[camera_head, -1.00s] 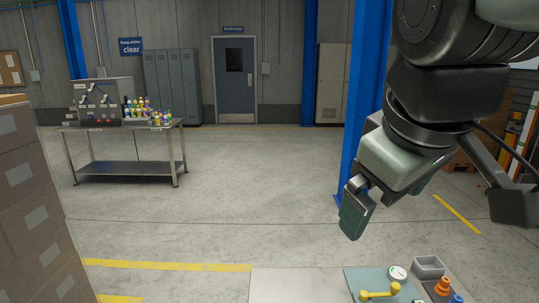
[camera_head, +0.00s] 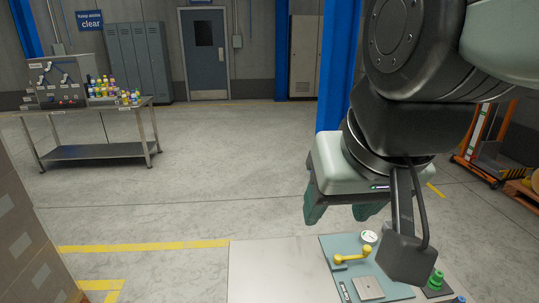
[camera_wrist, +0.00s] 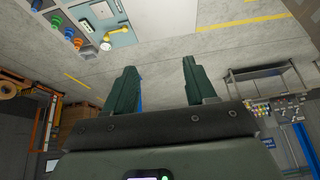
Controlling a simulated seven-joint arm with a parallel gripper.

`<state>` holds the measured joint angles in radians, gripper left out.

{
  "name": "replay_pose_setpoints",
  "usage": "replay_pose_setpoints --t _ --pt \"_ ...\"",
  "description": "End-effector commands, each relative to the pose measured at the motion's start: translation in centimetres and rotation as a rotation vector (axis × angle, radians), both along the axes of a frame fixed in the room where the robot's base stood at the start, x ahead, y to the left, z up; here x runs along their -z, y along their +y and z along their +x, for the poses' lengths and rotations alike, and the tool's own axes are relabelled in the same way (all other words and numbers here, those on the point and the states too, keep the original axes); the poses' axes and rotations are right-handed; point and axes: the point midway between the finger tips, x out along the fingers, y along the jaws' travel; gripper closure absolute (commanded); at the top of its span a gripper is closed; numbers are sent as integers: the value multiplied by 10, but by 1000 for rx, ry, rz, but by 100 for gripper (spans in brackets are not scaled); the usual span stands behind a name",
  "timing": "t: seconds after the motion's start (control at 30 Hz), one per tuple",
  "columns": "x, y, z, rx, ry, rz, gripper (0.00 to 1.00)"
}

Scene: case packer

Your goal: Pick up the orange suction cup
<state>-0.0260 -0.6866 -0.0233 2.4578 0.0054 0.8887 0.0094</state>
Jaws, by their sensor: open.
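In the head view I cannot make out the orange cup; the green cup (camera_head: 436,281) shows low right, just beside my wrist. My gripper (camera_head: 341,208) is open and empty, fingers pointing down, in the air above the far side of the table. In the wrist view the open gripper (camera_wrist: 159,66) is well apart from the cups.
The worktable (camera_head: 275,270) has a bare left part. A teal board (camera_head: 332,258) on it holds a yellow handle (camera_head: 352,254), a round gauge (camera_head: 369,237) and a grey plate (camera_head: 367,288). My wrist covers part of the right side. A steel bench (camera_head: 95,152) stands far off.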

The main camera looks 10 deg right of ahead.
Motion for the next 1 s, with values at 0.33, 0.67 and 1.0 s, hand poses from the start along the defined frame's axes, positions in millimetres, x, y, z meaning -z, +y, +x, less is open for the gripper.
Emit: replay_pose_setpoints --t 0.33,0.67,1.0 --pt "11 -64 138 356 82 200 44" --pt "98 -187 251 762 115 244 44" --pt "242 -330 296 1099 109 129 44"
